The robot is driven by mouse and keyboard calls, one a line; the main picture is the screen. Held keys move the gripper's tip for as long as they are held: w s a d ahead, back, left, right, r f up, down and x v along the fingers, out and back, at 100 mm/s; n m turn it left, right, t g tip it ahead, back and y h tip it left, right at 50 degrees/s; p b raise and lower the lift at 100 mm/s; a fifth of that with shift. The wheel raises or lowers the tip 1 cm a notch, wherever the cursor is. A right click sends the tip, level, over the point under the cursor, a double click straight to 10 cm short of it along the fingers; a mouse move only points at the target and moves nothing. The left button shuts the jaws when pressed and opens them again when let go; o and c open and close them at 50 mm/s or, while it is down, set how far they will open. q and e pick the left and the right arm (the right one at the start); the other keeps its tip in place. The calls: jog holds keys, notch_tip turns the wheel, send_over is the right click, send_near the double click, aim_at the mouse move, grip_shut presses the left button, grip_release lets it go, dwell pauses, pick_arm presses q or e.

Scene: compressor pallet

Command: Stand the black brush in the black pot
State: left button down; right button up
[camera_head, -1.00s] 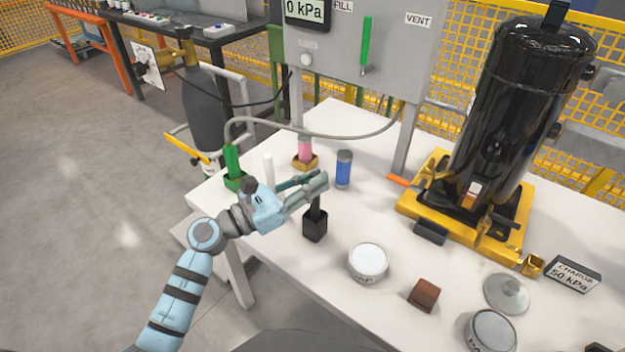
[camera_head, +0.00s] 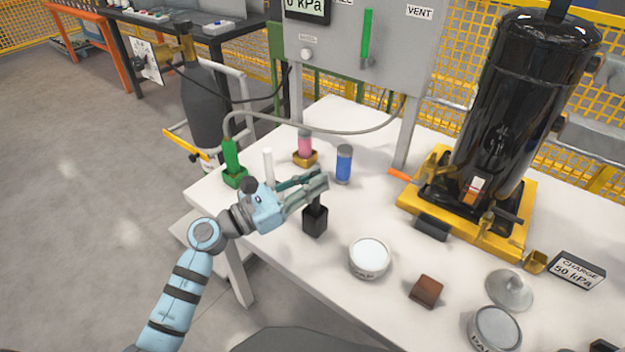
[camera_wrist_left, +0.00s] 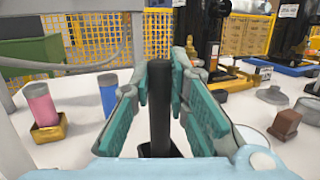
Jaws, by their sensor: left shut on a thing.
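The black brush (camera_wrist_left: 159,110) stands upright between the fingers of my left gripper (camera_wrist_left: 160,85) in the left wrist view. In the head view, my left gripper (camera_head: 318,186) is shut on its upper part. The black pot (camera_head: 315,222) is a small square holder on the white table, directly below the gripper. The brush's lower end is in the pot's opening; how deep it sits is hidden. The pot's dark rim also shows at the brush's foot in the left wrist view (camera_wrist_left: 175,151). My right gripper is out of view.
A green holder (camera_head: 234,178), a white stick (camera_head: 268,166), a pink bottle (camera_head: 304,143) and a blue bottle (camera_head: 343,165) stand behind. The black compressor tank (camera_head: 520,110) stands on a yellow base.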

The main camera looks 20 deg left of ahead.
pick_arm(q)
jog(key=shift+f, duration=0.15)
jog(key=c, duration=1.5)
grip_release()
jog(key=shift+o, duration=0.2)
jog(key=v, duration=1.2)
